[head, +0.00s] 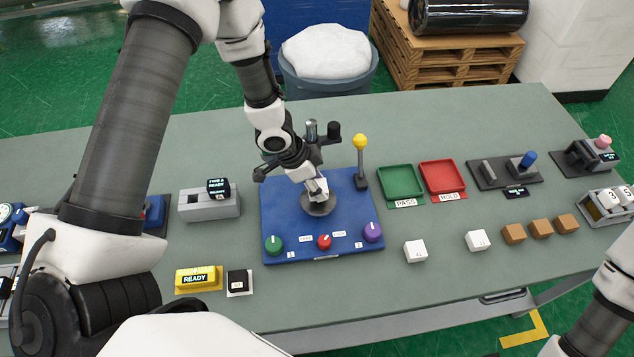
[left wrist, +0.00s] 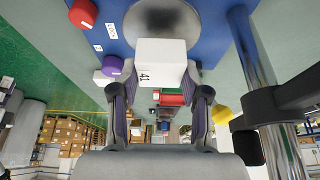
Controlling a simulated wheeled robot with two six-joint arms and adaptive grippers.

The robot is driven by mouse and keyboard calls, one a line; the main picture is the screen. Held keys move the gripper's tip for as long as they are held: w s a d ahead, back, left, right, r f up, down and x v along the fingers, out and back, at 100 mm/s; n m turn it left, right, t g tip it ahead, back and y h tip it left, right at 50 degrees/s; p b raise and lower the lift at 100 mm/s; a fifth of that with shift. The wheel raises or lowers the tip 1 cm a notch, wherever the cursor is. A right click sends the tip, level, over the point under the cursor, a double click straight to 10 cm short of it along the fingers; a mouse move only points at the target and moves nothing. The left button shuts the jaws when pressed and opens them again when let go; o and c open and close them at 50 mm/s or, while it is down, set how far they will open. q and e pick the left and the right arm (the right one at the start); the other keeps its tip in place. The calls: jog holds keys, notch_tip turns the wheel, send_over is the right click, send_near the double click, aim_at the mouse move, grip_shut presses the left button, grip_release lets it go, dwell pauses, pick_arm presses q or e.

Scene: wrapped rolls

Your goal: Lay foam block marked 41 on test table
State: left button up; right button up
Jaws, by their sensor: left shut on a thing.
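The white foam block marked 41 (left wrist: 161,62) is held between the fingers of my left gripper (left wrist: 160,88). In the head view the block (head: 318,188) shows at the tip of my left gripper (head: 312,183), partly hidden by it. It is over the round grey test table (head: 319,208) on the blue panel (head: 285,220). The disc also shows beyond the block in the left wrist view (left wrist: 163,16). I cannot tell whether the block touches it. My right gripper is out of view.
A metal post with a black clamp (head: 333,133) stands close behind my gripper, and a yellow-topped lever (head: 360,145) to its right. Green (head: 274,245), red (head: 324,241) and purple (head: 373,231) knobs line the panel's front. Green (head: 401,180) and red (head: 442,175) trays lie right.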

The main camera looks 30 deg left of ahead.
pick_arm(q)
jog(key=shift+f+b, duration=0.95)
jog(key=shift+f, duration=0.35)
jog(key=o, duration=1)
jog(key=v, duration=0.7)
jog(key=shift+a+r, duration=0.1)
jog(key=shift+r, duration=0.1)
